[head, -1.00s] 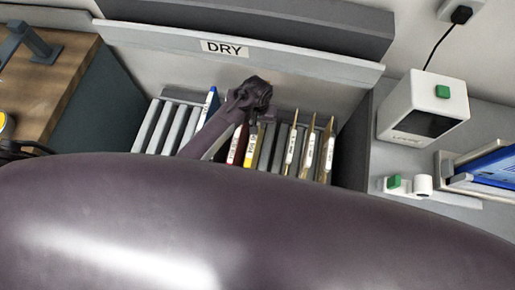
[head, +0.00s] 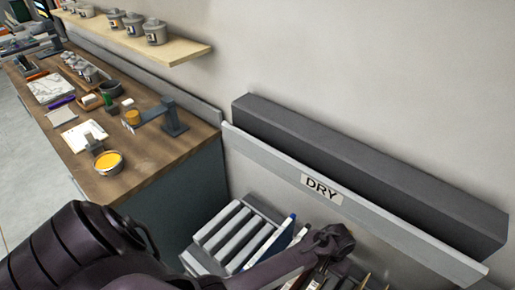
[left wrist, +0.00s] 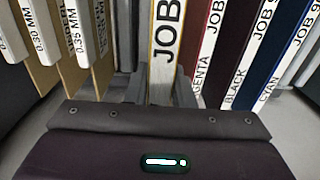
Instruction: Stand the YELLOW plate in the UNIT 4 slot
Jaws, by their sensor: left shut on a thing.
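The yellow plate (left wrist: 164,45), with a yellow-edged white label reading JOB, stands upright between the fingers of my left gripper (left wrist: 162,88) in the left wrist view. The gripper is shut on it. In the head view my left gripper (head: 332,243) is over the plate rack (head: 228,232) below the DRY sign (head: 321,190). The yellow plate cannot be made out there behind my arm. I cannot tell whether it is raised from the rack. The UNIT 4 slot does not show in either current view. My right gripper is not in view.
Magenta (left wrist: 205,50), black (left wrist: 250,50) and cyan (left wrist: 292,55) plates stand close on the right in the left wrist view. Labelled 0.30 mm (left wrist: 38,35) and 0.35 mm (left wrist: 80,40) plates stand on the left. A wooden counter (head: 165,150) with clutter lies left of the rack.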

